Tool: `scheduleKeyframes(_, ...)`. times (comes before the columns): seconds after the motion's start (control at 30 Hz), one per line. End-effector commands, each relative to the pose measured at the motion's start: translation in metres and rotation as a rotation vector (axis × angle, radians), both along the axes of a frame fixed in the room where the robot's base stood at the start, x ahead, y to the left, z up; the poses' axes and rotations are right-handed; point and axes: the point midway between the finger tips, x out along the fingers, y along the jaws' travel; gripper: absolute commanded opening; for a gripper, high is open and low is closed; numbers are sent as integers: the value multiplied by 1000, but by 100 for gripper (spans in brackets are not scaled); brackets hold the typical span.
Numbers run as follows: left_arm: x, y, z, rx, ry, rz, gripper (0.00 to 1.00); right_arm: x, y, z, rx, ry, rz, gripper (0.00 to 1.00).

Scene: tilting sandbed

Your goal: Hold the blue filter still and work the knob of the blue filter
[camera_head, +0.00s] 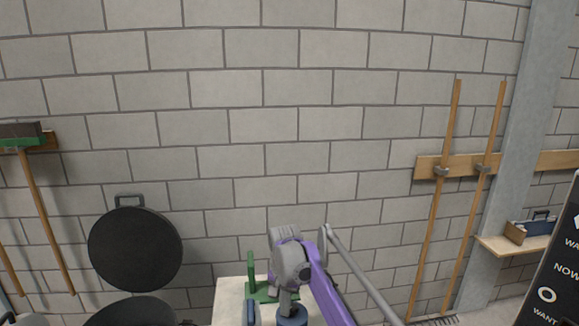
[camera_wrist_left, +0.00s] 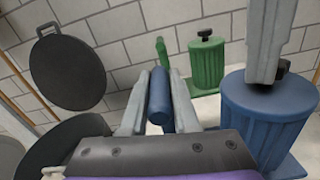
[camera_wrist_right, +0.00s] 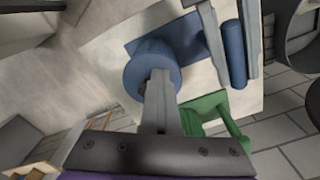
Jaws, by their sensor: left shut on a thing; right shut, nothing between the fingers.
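The blue filter (camera_head: 293,317) stands on a pale stand, low in the head view. Its ribbed body (camera_wrist_left: 265,125) is clear in the left wrist view, with a dark knob (camera_wrist_left: 281,66) on top. My left gripper (camera_wrist_left: 160,80) is shut on the filter's upright blue handle (camera_wrist_left: 160,100), one finger on each side; the right wrist view shows this handle (camera_wrist_right: 235,55) too. My right gripper (camera_wrist_right: 160,85) is shut and empty, pointing down at the blue lid (camera_wrist_right: 140,68). Its fingers partly hide the knob; I cannot tell whether they touch it.
A green filter (camera_wrist_left: 207,62) with a green handle (camera_head: 251,266) stands close behind the blue one. The pale stand (camera_head: 229,296) has bare surface at its left. A round black pan-like disc (camera_head: 135,248) is at the left by the block wall.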

Motion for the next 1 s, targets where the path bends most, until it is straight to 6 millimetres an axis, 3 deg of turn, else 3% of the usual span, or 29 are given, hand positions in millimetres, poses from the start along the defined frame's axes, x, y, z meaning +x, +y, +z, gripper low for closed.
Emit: scheduleKeyframes(1.0, -1, 1, -1, 1, 1, 1, 0, -6, -23, -1, -4, -3, -4, 0)
